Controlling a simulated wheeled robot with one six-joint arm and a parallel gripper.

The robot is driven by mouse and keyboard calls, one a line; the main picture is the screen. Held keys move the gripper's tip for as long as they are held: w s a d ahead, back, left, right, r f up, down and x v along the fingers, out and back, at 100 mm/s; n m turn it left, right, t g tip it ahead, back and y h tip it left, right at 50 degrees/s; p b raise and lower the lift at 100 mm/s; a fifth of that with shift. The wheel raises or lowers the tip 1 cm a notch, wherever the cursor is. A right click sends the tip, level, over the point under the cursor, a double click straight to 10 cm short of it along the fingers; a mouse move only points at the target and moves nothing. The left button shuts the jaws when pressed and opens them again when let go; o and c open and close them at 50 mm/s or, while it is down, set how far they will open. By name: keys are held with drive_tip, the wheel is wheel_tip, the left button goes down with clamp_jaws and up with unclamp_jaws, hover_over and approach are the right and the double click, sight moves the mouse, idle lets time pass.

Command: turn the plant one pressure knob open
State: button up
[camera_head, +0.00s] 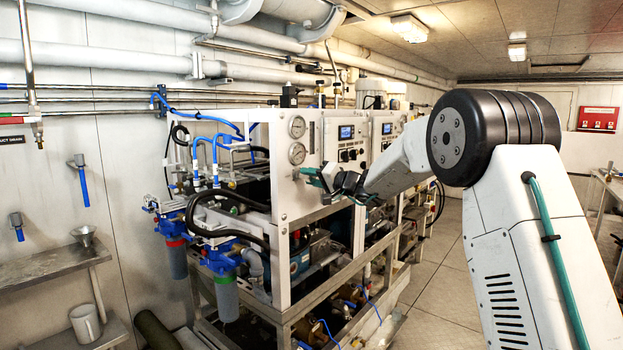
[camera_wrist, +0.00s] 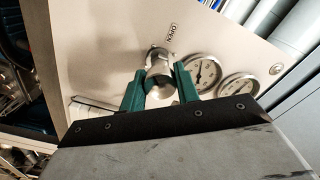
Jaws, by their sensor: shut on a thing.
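In the head view my gripper (camera_head: 308,176) reaches the panel's left part, just below two round gauges (camera_head: 297,140). The knob is mostly hidden there by the fingers. I cannot tell how far the knob is turned.
Two gauges (camera_wrist: 205,73) sit right of the knob in the wrist view. Blue hoses and filter housings (camera_head: 226,295) stand at the unit's left. A metal frame (camera_head: 300,312) runs below the panel. A shelf (camera_head: 45,268) is at far left. The floor (camera_head: 432,300) at the right is clear.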

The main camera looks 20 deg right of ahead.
idle(0.3)
drive_tip(key=o, duration=1)
drive_tip(key=shift+d, duration=0.1)
drive_tip(key=v, duration=0.7)
drive_tip(key=shift+s+d, duration=0.15)
drive_tip(key=shift+s, duration=0.15)
